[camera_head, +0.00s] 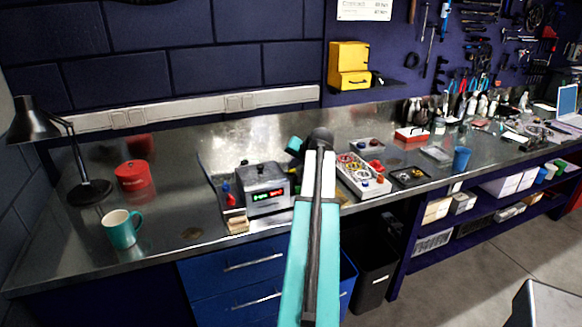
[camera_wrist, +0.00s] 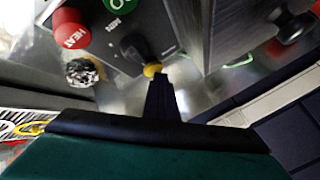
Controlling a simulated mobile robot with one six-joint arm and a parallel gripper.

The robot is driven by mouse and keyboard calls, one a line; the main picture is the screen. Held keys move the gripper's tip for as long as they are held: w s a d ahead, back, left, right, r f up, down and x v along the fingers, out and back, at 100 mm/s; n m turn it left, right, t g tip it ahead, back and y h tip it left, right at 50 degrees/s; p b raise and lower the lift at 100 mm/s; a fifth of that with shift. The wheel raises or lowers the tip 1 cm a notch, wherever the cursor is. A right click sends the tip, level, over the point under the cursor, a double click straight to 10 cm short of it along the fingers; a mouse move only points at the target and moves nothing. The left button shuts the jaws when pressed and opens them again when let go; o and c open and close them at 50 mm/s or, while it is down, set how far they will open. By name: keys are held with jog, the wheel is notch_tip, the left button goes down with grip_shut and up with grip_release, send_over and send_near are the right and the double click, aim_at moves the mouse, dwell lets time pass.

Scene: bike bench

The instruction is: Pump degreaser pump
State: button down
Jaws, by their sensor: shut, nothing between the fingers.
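My gripper (camera_wrist: 161,80) shows in the wrist view as narrow dark fingers, shut and empty. Its tip is at or very near the yellow end of a black lever-like part (camera_wrist: 136,48) on a dark panel; I cannot tell whether they touch. I cannot tell whether this part is the degreaser pump; no label shows. Around it are a red HEAT button (camera_wrist: 70,28), a green button (camera_wrist: 119,3) and a chrome knob (camera_wrist: 84,71). In the head view a grey machine (camera_head: 265,190) with a lit display stands left of my arm, which hides my fingertips.
A white tray of parts (camera_head: 362,181) lies right of my arm. A red tin (camera_head: 133,175), teal mug (camera_head: 120,229) and black lamp (camera_head: 33,120) stand at the left. Several bottles (camera_head: 472,104) stand at the back right. The bench between the mug and the machine is mostly clear.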

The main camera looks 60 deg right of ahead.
aim_at(294, 171)
jog(key=shift+r+p, duration=1.7)
jog(key=shift+r, duration=1.25)
jog(key=shift+f, duration=0.1)
